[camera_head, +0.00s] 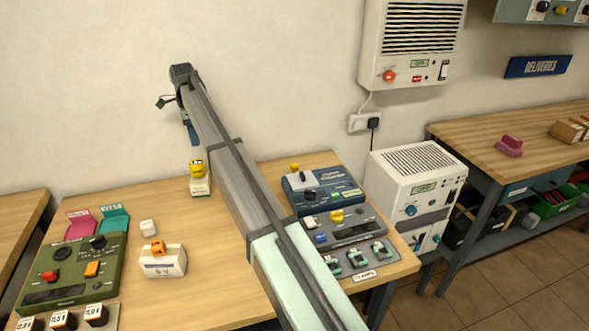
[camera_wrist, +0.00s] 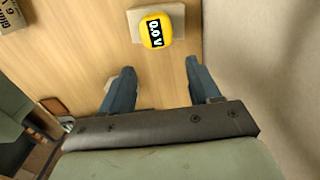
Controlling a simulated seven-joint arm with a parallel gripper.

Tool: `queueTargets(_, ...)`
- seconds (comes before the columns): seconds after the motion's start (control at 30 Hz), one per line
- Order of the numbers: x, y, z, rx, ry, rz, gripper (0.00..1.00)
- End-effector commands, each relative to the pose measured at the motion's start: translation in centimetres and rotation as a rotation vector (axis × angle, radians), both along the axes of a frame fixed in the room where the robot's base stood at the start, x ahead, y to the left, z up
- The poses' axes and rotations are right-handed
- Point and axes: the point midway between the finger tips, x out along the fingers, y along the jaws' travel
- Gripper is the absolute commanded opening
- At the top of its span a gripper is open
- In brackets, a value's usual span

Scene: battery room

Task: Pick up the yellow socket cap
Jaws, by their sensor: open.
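A yellow cap-like piece with a dark label (camera_head: 197,168) sits on a small pale block (camera_head: 200,188) near the table's back edge. What looks like the same yellow piece (camera_wrist: 156,28) shows in the wrist view, on a pale block (camera_wrist: 137,12), just ahead of my fingertips. My gripper (camera_wrist: 159,66) is open, its two blue fingers apart with nothing held. In the head view my gripper (camera_head: 191,132) hangs above and slightly left of the yellow piece, apart from it. Smaller yellow knobs sit on the blue device (camera_head: 320,188) and the grey device (camera_head: 345,234).
My arm crosses the middle of the wooden table (camera_head: 215,230). A green control box (camera_head: 75,270) and a white box with an orange top (camera_head: 163,264) stand at left. The wall is close behind the yellow piece. A white cabinet (camera_head: 420,180) stands at right.

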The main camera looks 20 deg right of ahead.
Motion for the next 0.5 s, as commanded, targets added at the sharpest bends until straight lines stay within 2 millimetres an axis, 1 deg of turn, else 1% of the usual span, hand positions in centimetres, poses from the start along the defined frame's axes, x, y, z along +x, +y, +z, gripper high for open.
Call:
queueTargets(0.03, 0.4, -1.9, -0.1, -0.001, 0.001, -0.021, 0.62)
queueTargets(0.07, 0.6, -3.0, -0.1, -0.001, 0.001, -0.033, 0.62)
queueTargets(0.17, 1.4, -7.9, -0.6, -0.002, 0.006, -0.087, 0.62)
queueTargets(0.2, 1.6, -10.0, -0.8, -0.002, 0.009, -0.11, 0.62)
queueTargets(0.3, 1.7, -14.9, -1.5, -0.002, 0.015, -0.163, 0.62)
queueTargets(0.4, 1.5, -18.7, -2.0, -0.003, 0.019, -0.205, 0.62)
queueTargets(0.5, 1.2, -21.8, -2.4, -0.003, 0.024, -0.239, 0.62)
